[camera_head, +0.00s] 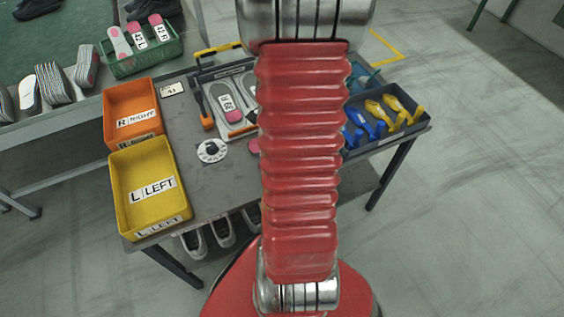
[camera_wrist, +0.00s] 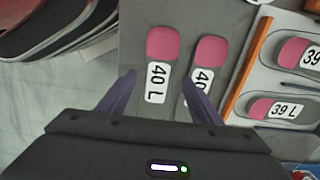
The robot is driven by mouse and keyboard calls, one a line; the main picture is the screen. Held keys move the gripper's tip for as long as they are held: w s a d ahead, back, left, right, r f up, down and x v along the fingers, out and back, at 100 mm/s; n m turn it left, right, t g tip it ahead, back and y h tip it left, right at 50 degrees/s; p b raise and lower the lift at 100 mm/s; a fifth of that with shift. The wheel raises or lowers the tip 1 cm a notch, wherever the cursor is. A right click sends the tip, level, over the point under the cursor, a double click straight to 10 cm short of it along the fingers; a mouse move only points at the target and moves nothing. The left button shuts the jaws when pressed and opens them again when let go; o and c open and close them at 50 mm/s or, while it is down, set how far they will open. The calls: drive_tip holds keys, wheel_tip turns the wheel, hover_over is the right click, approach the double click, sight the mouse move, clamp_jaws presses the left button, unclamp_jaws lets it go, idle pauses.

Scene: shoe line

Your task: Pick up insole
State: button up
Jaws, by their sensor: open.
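In the wrist view, an insole (camera_wrist: 163,43) with a pink heel and a white 40 L label lies between my open fingers, seen from above. A second pink-heeled insole (camera_wrist: 211,50) lies just right of it, its label partly covered by my right finger. My gripper (camera_wrist: 160,88) is open and empty, and I cannot tell its height above the insoles. Insoles labelled 39 (camera_wrist: 270,108) sit in a tray at the right. In the head view my arm hides the gripper; a pink heel (camera_head: 254,145) shows beside the arm.
A yellow LEFT bin (camera_head: 148,186) and an orange RIGHT bin (camera_head: 131,107) stand on the table's left side. A round dial (camera_head: 211,151) lies on the grey table (camera_head: 198,185). A dark tray (camera_head: 420,124) with blue and yellow tools is right. A green crate (camera_head: 143,60) stands behind.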

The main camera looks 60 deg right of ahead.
drive_tip(key=shift+s+d+f, duration=0.1)
drive_tip(key=shift+f, duration=1.2)
drive_tip(key=shift+d+f, duration=0.1)
drive_tip(key=shift+f, duration=1.2)
drive_tip(key=c, duration=0.8)
drive_tip(key=shift+r, duration=0.1)
drive_tip(key=shift+r, duration=4.95)
